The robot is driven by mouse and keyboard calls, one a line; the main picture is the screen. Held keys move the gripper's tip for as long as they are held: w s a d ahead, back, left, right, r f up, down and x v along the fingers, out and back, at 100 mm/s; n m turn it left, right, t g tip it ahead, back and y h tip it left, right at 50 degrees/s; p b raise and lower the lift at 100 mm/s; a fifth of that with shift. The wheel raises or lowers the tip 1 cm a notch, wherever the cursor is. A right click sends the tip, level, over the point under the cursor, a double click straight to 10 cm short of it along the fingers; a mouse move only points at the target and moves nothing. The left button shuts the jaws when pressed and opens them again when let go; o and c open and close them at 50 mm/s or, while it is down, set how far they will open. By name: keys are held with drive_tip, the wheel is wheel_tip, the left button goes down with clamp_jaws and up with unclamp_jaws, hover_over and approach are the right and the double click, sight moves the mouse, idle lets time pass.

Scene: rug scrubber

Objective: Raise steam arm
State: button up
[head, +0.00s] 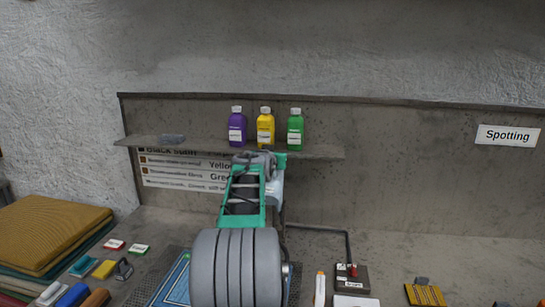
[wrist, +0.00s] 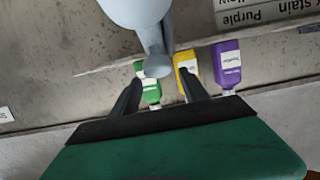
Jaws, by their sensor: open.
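A thin dark pipe (head: 318,227), which looks like the steam arm, rises behind a small control box (head: 352,279) and bends left toward my arm. In the wrist view a pale rounded piece (wrist: 135,10) with a grey stem (wrist: 156,52) hangs in front of my gripper (wrist: 160,76). The fingers are apart, with the stem's rounded end appearing between them; contact is unclear. In the head view my gripper (head: 262,158) is near the shelf edge.
Purple (head: 237,130), yellow (head: 265,130) and green (head: 295,131) bottles stand on the shelf (head: 325,152) close beyond my gripper. Folded rugs (head: 50,232) lie at left. Small blocks, brushes and a blue mat (head: 170,285) are on the table.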

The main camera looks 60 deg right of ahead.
drive_tip(key=shift+a, duration=0.1)
drive_tip(key=b+v, duration=0.3)
drive_tip(key=v, duration=0.3)
drive_tip(key=shift+s+a, duration=0.1)
drive_tip(key=shift+a, duration=0.3)
drive_tip(key=shift+s+a+r, duration=0.15)
drive_tip(key=shift+a, duration=0.25)
